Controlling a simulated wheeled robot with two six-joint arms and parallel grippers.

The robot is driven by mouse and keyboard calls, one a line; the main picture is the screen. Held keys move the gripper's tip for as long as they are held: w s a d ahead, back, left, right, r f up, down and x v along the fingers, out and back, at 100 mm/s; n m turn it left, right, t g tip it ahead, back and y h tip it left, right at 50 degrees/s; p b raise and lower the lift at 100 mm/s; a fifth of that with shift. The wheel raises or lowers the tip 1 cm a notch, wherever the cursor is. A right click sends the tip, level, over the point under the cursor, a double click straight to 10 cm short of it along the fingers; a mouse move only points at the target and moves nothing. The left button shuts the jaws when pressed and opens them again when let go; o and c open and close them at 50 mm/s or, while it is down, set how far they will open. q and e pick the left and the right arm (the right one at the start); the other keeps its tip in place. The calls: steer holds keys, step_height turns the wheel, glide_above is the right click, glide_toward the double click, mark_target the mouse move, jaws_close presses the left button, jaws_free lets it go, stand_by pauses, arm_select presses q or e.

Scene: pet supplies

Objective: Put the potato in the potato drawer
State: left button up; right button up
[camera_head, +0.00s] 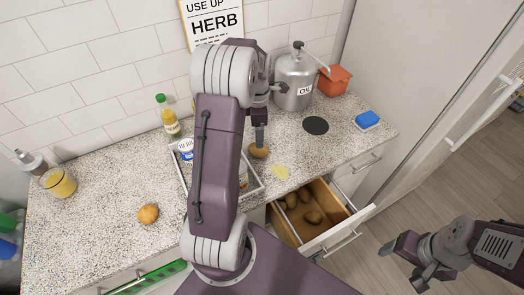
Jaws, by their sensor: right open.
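The potato drawer (347,228) is pulled open below the counter, with several potatoes inside. My right gripper (405,262) is open and empty, low at the right, away from the counter. A round orange-brown item (148,213), perhaps an onion, lies on the left counter.
A white-rimmed tray (256,186) is partly hidden behind my left arm. A steel oil pot (293,82), orange container (335,80), dark disc (316,125) and blue sponge (367,120) stand right. A yellow bottle (167,115) and glass (58,183) are left. A yellow patch (280,171) lies near the drawer.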

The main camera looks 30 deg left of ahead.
mark_target(258, 150)
arm_select(q)
steer(key=shift+w+f, duration=0.1)
steer(key=shift+w, duration=0.1)
step_height(258, 150, down, 4)
steer(key=shift+w+r, duration=0.1)
steer(key=shift+r, duration=0.15)
steer(key=shift+f, duration=0.3)
steer(key=f, duration=0.2)
steer(key=f+p, duration=0.1)
steer(key=f, duration=0.1)
steer(key=shift+s+f, duration=0.1)
steer(key=shift+s, duration=0.25)
steer(key=shift+f, duration=0.45)
steer(key=shift+r, duration=0.1)
steer(key=c, duration=1.6)
steer(key=shift+o, duration=0.2)
steer(key=shift+r, duration=0.1)
